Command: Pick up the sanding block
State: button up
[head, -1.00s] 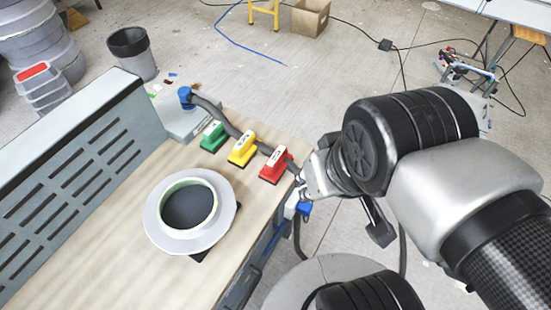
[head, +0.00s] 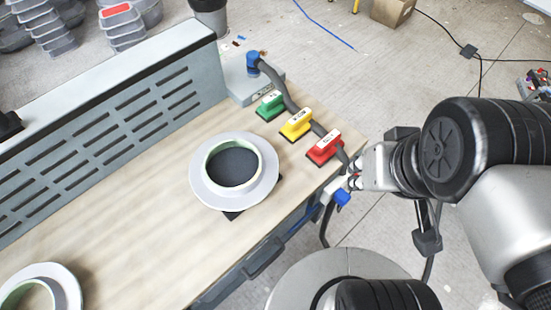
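Three sanding blocks lie in a slanting row near the far right corner of the wooden workbench: a green one (head: 270,106), a yellow one (head: 297,124) and a red one (head: 324,147). Each has a coloured grip top with a pale label on a dark base. My gripper (head: 354,171) is at the bench's right edge, just right of and below the red block. Its fingers are small and partly hidden, so I cannot tell whether they are open or touching anything. No block is off the bench.
A grey hose (head: 276,82) with a blue end runs behind the blocks. A round flanged mould (head: 198,183) sits left of them on the bench (head: 140,220); another ring (head: 68,288) is at lower left. A slotted grey panel (head: 110,125) borders the bench's back.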

aim_at(323, 150)
jog(key=i+l+u, duration=0.15)
jog(key=u, duration=0.25)
jog(key=i+l+u, duration=0.2)
jog(key=u, duration=0.25)
